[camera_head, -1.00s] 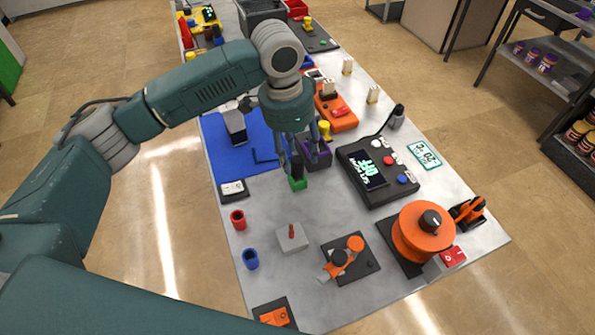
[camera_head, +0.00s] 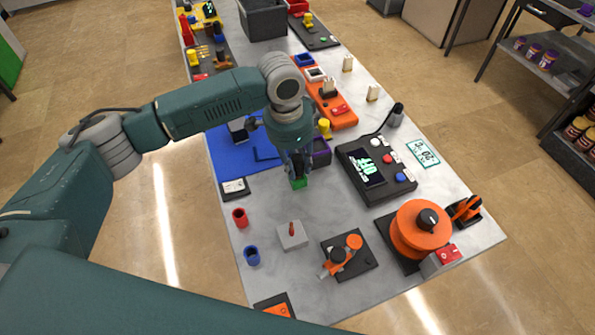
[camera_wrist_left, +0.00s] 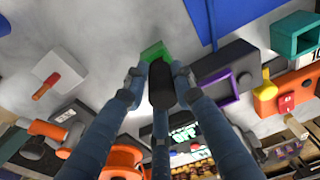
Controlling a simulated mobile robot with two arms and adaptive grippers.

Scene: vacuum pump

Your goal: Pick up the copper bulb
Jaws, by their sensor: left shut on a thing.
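My left gripper (camera_head: 298,172) points down beside the blue mat and is shut on a dark cylinder (camera_wrist_left: 161,85). The wrist view shows its three fingers around this cylinder. A green block (camera_wrist_left: 155,51) is right at the cylinder's far end; it also shows below the fingers in the head view (camera_head: 299,183). I cannot tell whether the cylinder is still seated in it. A copper-brown piece (camera_head: 291,229) stands on a light grey block (camera_head: 293,238), apart from the gripper; it also shows in the wrist view (camera_wrist_left: 45,87). I cannot tell for sure which piece is the copper bulb.
A purple-rimmed box (camera_head: 321,152) stands close right of the gripper. A black display unit (camera_head: 375,168) lies farther right. Red (camera_head: 240,217) and blue (camera_head: 252,255) cups stand near the left edge. An orange drum (camera_head: 421,230) is at the front right. Bare grey table lies between.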

